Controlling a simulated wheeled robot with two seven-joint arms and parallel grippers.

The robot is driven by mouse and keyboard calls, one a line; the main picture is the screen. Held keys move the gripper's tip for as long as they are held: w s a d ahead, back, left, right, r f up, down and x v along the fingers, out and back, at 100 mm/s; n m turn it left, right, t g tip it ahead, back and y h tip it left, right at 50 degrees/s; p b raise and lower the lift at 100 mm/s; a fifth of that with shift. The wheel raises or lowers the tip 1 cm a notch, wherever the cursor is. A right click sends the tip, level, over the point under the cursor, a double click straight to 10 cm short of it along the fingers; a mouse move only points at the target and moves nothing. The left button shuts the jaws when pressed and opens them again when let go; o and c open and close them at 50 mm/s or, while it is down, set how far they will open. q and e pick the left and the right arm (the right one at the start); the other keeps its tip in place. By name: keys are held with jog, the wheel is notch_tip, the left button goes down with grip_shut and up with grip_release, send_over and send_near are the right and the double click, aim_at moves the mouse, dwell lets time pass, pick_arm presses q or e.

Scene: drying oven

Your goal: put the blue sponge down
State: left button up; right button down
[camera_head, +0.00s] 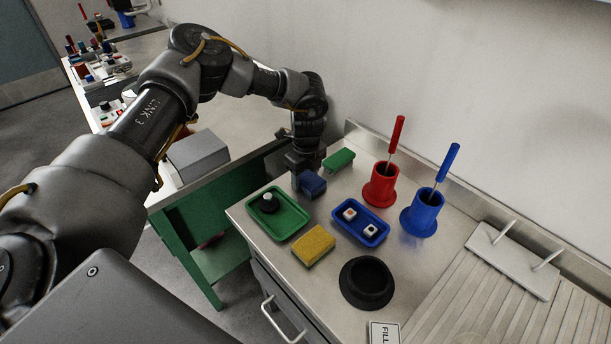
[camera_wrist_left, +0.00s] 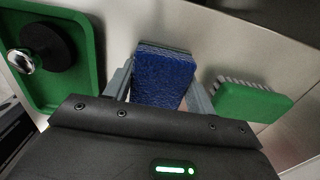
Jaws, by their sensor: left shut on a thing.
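The blue sponge (camera_head: 312,185) is at the back left of the steel counter, below my left gripper (camera_head: 303,168). In the left wrist view the blue sponge (camera_wrist_left: 163,78) sits between the two fingers of my left gripper (camera_wrist_left: 160,85), which is shut on it. I cannot tell whether the sponge touches the counter. My right gripper is not in view.
A green brush (camera_head: 338,160) lies close right of the sponge. A green tray (camera_head: 296,217) with a black-and-silver item is in front. A blue tray (camera_head: 341,228), yellow sponge (camera_head: 314,245), red holder (camera_head: 380,187), blue holder (camera_head: 420,214) and black round dish (camera_head: 367,283) stand around.

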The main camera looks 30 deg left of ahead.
aim_at(306, 176)
pick_arm(q)
jog(key=o, duration=1.2)
jog(key=shift+f, duration=0.15)
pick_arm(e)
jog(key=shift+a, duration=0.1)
pick_arm(q)
jog(key=shift+r, duration=0.2)
jog(key=shift+w+r, duration=0.1)
jog(key=shift+r, duration=0.25)
notch_tip(306, 176, up, 11)
jog(key=shift+d+r+b, duration=0.1)
jog(key=shift+r+b, duration=0.05)
jog(key=shift+b, duration=0.7)
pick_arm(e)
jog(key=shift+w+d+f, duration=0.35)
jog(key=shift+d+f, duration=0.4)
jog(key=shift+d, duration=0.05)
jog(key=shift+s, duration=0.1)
